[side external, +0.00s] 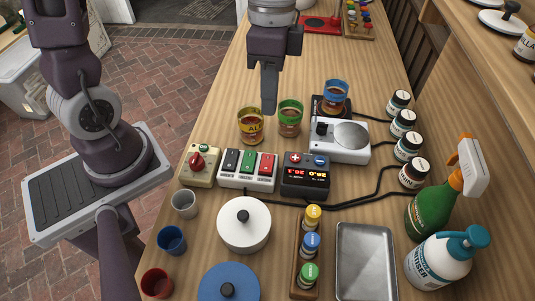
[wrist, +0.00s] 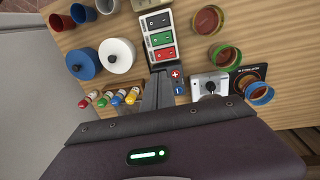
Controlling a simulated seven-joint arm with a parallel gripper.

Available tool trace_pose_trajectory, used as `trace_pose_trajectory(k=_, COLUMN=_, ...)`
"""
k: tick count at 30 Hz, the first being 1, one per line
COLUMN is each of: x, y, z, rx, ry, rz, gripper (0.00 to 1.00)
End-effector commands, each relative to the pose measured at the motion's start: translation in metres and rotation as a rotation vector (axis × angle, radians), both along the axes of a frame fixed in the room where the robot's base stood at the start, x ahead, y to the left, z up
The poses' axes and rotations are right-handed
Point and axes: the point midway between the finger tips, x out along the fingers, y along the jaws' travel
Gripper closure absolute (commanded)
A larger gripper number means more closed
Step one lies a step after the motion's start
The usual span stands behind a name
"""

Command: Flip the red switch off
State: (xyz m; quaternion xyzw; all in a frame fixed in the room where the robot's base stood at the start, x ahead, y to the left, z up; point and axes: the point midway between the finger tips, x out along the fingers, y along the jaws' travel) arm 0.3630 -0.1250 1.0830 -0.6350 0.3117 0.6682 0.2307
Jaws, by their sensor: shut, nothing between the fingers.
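The red switch (side external: 266,165) is the right rocker on a white switch box (side external: 246,184), beside a green rocker (side external: 248,162) and a black rocker (side external: 231,161). In the wrist view the red switch (wrist: 163,54) is the rocker nearest the fingers. I cannot tell which way it is tipped. My gripper (side external: 269,108) is shut and empty, pointing down, above and behind the switch box in the side view, apart from it. In the wrist view my gripper (wrist: 160,76) partly hides the table and the side of a dark display box (wrist: 176,78).
The display box (side external: 305,185) stands right of the switches and a red-knob box (side external: 196,172) left. Yellow-banded (side external: 251,128) and green-banded (side external: 289,120) glasses stand behind, near my fingers. A white scale (side external: 340,145) is at right. A white lidded pot (side external: 243,228) is in front.

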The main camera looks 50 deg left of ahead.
Motion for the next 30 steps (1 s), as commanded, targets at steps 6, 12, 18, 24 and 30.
trace_pose_trajectory(k=6, x=-0.001, y=0.000, z=-0.005, rx=0.001, ry=0.001, rz=0.002, gripper=1.00)
trace_pose_trajectory(k=12, x=-0.005, y=-0.003, z=-0.041, rx=0.001, ry=0.007, rz=0.000, gripper=1.00)
trace_pose_trajectory(k=18, x=-0.009, y=-0.007, z=-0.085, rx=0.001, ry=0.006, rz=0.000, gripper=1.00)
trace_pose_trajectory(k=24, x=-0.012, y=-0.010, z=-0.121, rx=0.002, ry=0.004, rz=0.002, gripper=1.00)
trace_pose_trajectory(k=30, x=-0.013, y=-0.012, z=-0.138, rx=0.002, ry=0.000, rz=0.004, gripper=1.00)
